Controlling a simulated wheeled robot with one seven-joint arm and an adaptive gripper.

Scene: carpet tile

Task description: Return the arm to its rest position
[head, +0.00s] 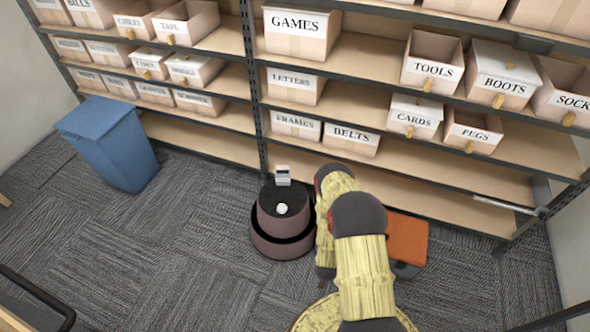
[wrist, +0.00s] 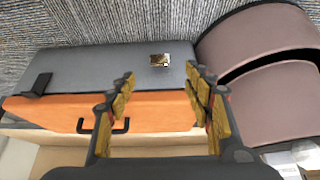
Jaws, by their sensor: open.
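My arm (head: 360,250), yellow with dark joints, reaches up from the bottom of the head view and bends down beside the round brown stool. My gripper (wrist: 162,92) shows in the wrist view with its yellow-padded fingers spread apart and nothing between them. It is hidden behind my arm in the head view. Beyond the fingers in the wrist view is a grey and orange case (wrist: 120,75) with a black handle and a metal latch. I cannot tell the gap between fingers and case. The case's orange face (head: 407,238) also shows right of my arm.
Shelves with labelled boxes (head: 302,32) line the back. A blue bin (head: 110,145) stands left.

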